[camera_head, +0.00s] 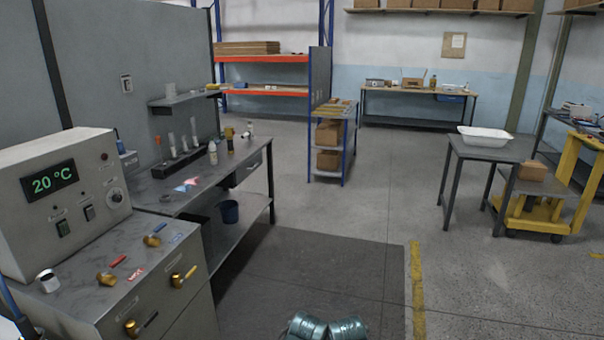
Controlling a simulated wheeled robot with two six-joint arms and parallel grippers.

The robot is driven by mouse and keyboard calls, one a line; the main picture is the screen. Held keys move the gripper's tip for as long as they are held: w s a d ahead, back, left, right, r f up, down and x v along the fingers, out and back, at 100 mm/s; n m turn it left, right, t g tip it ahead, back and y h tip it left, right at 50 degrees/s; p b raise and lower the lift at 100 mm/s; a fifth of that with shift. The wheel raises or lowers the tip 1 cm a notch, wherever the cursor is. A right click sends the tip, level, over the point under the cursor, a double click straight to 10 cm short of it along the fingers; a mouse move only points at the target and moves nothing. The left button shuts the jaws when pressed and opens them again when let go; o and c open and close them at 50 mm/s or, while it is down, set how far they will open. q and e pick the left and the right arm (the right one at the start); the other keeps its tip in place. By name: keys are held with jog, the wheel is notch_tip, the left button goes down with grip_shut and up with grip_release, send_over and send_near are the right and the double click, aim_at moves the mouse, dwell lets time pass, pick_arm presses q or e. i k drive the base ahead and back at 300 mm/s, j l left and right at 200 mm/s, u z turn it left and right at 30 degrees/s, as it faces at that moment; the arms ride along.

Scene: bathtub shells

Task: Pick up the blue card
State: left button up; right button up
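A small light-blue flat piece, which looks like the blue card (180,188), lies on the grey bench top (228,161) at the left. A pink flat piece (191,181) lies right beside it, and I cannot tell if the two overlap. The blue piece is small and far off, so its details are unclear. Neither of my grippers shows in the head view. Teal metal parts at the bottom edge look like mine, but no fingers are seen there.
A control box (62,193) reading 20 °C stands on a cabinet with brass valves (107,278) at the near left. Bottles (213,152) and a dark tube rack (180,160) stand behind the cards. A blue bin (229,212) sits on the bench's lower shelf. Floor right of the bench is clear.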

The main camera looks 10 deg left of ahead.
aim_at(186, 187)
jog(key=i+u, duration=0.1)
jog(key=i, duration=0.85)
jog(key=i+l, duration=0.1)
jog(key=i, duration=0.85)
jog(key=i+u, duration=0.4)
jog(key=i, duration=0.2)
jog(key=i+l+u, duration=0.15)
jog(key=i+u, duration=0.2)
jog(key=i, duration=0.3)
jog(key=i+u, duration=0.35)
jog(key=i+l+u, duration=0.1)
jog(key=i+u, duration=0.2)
